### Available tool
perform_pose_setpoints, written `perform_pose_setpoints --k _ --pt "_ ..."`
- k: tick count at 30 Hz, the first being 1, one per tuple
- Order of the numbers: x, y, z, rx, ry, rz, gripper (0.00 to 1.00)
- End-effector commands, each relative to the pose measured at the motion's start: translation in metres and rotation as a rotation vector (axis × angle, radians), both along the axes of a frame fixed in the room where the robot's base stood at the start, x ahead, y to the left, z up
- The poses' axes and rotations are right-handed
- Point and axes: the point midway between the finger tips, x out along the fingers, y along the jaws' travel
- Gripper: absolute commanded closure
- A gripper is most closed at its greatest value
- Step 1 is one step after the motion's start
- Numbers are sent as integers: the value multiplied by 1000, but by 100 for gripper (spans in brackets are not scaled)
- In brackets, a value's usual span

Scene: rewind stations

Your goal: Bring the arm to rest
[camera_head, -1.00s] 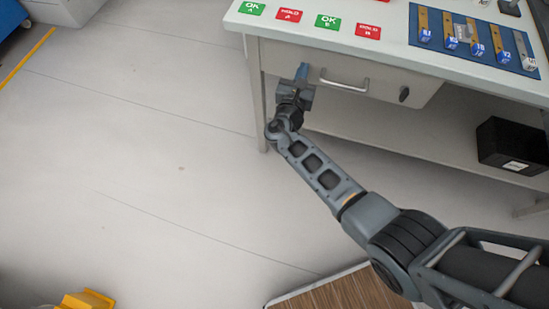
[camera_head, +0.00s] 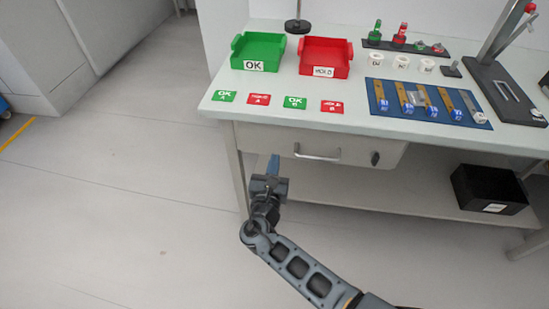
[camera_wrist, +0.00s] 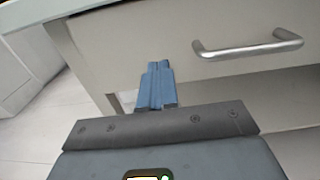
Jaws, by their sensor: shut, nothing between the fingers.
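My gripper (camera_head: 274,163) is in front of the workbench (camera_head: 215,112), below the tabletop edge and left of the drawer handle (camera_head: 318,156). Its blue fingers are together and hold nothing. In the wrist view my gripper (camera_wrist: 158,66) points toward the drawer front, with the metal handle (camera_wrist: 248,49) to its right. I cannot tell the exact gap between the fingertips and the bench. My arm reaches up from the bottom of the head view, bent at the wrist.
On the bench stand a green OK tray (camera_head: 259,46), a red HOLD tray (camera_head: 326,56), several small cards, and a blue mat (camera_head: 376,103) with labelled strips. A black bin (camera_head: 488,189) sits on the lower shelf. The floor (camera_head: 120,190) at left is clear.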

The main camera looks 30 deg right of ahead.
Motion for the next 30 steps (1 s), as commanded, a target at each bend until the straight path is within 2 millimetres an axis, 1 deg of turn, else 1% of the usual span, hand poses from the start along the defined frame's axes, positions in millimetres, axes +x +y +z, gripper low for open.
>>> perform_pose_setpoints --k 1,6,13,15,17,20,21,23,24,26,27,29,30 --pt "-6 5 -1 0 1 1 100" --pt "-16 12 -1 0 1 1 100" --pt "-20 13 -2 7 3 1 100" --pt "-27 13 -9 40 8 4 100" --pt "-39 12 -21 106 16 7 100" --pt "-74 12 -48 284 31 10 100" --pt "-91 13 -60 376 34 8 100" --pt "-119 16 -76 523 36 2 100" --pt "-136 17 -84 621 31 -5 100" --pt "-163 21 -94 766 22 -18 100" --pt "-182 23 -99 863 12 -30 100" --pt "-208 27 -103 1004 -6 -50 100" --pt "-224 30 -103 1099 -23 -65 100"
